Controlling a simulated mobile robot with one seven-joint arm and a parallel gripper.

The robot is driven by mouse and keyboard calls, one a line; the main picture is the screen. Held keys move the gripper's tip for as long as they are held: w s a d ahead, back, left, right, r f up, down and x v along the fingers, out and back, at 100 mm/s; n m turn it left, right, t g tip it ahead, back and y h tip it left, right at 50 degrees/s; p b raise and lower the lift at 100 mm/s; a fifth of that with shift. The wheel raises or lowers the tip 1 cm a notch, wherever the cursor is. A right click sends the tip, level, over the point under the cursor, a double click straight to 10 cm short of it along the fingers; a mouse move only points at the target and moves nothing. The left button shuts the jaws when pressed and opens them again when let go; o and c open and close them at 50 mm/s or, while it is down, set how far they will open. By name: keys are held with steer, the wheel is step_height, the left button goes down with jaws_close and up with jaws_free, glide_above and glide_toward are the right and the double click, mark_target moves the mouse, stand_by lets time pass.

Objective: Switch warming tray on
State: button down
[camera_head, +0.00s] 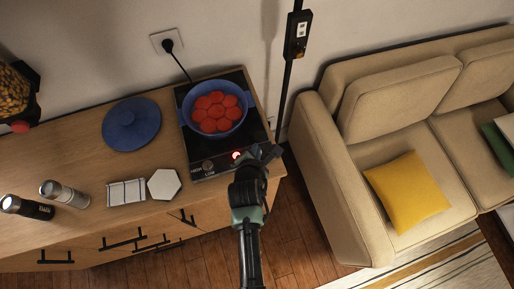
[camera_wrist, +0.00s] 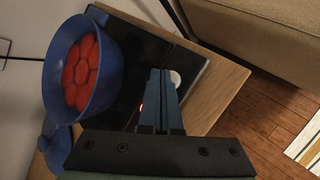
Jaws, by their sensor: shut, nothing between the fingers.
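The warming tray (camera_head: 179,107) is a flat black slab on the wooden counter, with a front strip marked HIGH and LOW. A knob (camera_head: 208,165) sits on that strip, and a red light (camera_head: 236,155) glows to its right. A blue pot (camera_head: 217,133) with red round pieces in it stands on the tray; the pot also shows in the wrist view (camera_wrist: 62,55). My gripper (camera_head: 262,153) is shut and empty at the tray's front right corner. In the wrist view its fingers (camera_wrist: 160,75) are together over the tray, beside a pale round part (camera_wrist: 175,78). Contact cannot be told.
A dark pole (camera_head: 286,85) and a beige sofa (camera_head: 330,150) stand to the right.

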steer(key=shift+r, duration=0.3)
step_height(320, 180, up, 6)
steer(key=p, duration=0.6)
steer(key=shift+f, duration=0.1)
stand_by(0.4)
